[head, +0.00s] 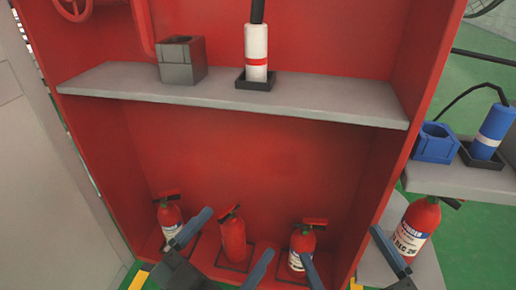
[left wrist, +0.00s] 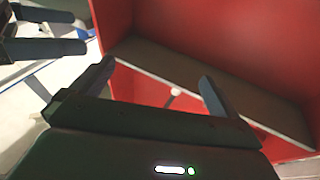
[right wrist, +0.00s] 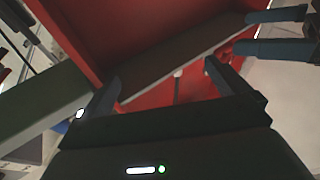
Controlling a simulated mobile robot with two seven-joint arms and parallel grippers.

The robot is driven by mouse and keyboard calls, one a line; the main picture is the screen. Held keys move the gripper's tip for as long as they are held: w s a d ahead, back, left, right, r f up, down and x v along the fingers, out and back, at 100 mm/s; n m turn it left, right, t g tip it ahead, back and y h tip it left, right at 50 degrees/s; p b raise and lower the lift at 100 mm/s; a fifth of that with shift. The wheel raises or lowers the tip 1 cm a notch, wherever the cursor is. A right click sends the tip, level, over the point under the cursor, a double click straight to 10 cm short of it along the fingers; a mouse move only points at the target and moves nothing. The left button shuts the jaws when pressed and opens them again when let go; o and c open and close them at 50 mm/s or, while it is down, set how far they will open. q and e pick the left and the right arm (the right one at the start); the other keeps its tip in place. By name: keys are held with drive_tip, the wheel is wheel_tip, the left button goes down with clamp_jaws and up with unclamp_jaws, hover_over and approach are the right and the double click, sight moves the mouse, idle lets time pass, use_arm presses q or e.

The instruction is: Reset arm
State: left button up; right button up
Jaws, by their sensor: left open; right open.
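My left gripper (head: 240,231) is open at the bottom of the head view, in front of the lower part of the red cabinet (head: 250,150). My right gripper (head: 340,241) is open to its right, in front of the cabinet's right side. Nothing shows between the fingers of either one. In the left wrist view my left gripper (left wrist: 157,70) has its fingers spread toward the cabinet, and my right gripper (left wrist: 70,32) shows at the upper left. In the right wrist view my right gripper (right wrist: 162,70) is spread and empty.
The cabinet's grey shelf (head: 330,107) bears a grey box (head: 182,62) and a white-and-red cylinder (head: 256,50). Three extinguishers (head: 232,240) stand below. At right, a side shelf (head: 490,180) bears a blue box (head: 434,145) and blue cylinder (head: 492,130); another extinguisher (head: 415,228) is beneath.

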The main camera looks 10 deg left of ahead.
use_arm(q)
drive_tip(key=s+a+r+n+g+y+p, duration=0.1)
drive_tip(key=r+p, duration=0.4)
drive_tip(key=p, duration=1.4)
drive_tip(key=s+a+r+n+g+y+p, duration=0.1)
drive_tip(key=a+r+g+y+p, duration=0.3)
drive_tip(key=p, duration=1.5)
drive_tip(key=r+n+g+y, duration=0.1)
drive_tip(key=r+g, duration=0.1)
drive_tip(key=shift+a+g, duration=0.2)
drive_tip(key=shift+g, duration=0.1)
use_arm(e)
drive_tip(key=s+d+r+m+g+h, duration=0.1)
drive_tip(key=d+r+g+h, duration=0.1)
drive_tip(key=r, duration=0.3)
drive_tip(key=s+d+r+m+g+h, duration=0.1)
drive_tip(key=d+r+m+g+h, duration=0.1)
drive_tip(key=d+r+g+h, duration=0.1)
wheel_tip(320, 180, up, 3)
drive_tip(key=g+h, duration=0.1)
drive_tip(key=g, duration=0.1)
drive_tip(key=shift+d+g, duration=0.25)
drive_tip(key=shift+g, duration=0.05)
use_arm(q)
drive_tip(key=shift+c, duration=0.3)
use_arm(e)
drive_tip(key=shift+c, duration=0.3)
